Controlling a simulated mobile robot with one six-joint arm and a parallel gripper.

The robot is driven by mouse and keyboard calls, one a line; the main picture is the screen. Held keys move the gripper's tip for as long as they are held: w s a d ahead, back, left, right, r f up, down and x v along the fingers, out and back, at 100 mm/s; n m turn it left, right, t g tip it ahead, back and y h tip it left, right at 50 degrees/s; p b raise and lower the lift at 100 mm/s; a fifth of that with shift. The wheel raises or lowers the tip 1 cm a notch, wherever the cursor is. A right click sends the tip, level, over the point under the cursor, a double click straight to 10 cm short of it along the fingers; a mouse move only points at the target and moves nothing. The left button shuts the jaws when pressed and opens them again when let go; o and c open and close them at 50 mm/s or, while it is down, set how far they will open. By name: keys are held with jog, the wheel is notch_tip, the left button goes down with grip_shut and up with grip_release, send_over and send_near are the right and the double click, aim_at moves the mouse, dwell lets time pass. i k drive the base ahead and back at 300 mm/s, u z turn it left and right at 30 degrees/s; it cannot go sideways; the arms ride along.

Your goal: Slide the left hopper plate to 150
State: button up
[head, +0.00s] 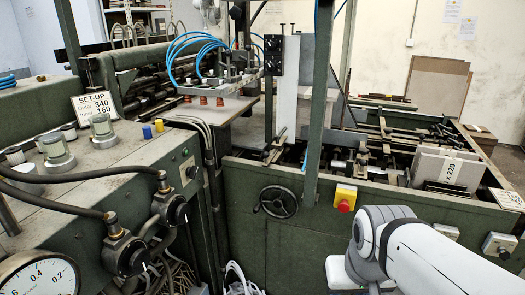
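A tall pale upright plate (287,85) stands in the middle of the feeder, beside a black drilled bracket (273,55). I cannot tell for certain whether it is the left hopper plate, and no scale reading at it is legible. To the right, a stack of grey boards (445,168) with a tag that seems to read "x 220" stands in the feeder bed. A set-up card (95,105) on the left shows "340" and what looks like "160". My white arm crosses the lower right; my gripper is out of view.
A black handwheel (278,201) and a red button on a yellow box (344,197) are on the green front panel. A green post (319,100) rises before the plate. Hoses, valves and a pressure gauge (40,277) crowd the left. Loose boards (440,90) lean on the back wall.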

aim_at(287, 85)
jog(key=z, duration=0.05)
jog(key=i, duration=1)
jog(key=u, duration=0.05)
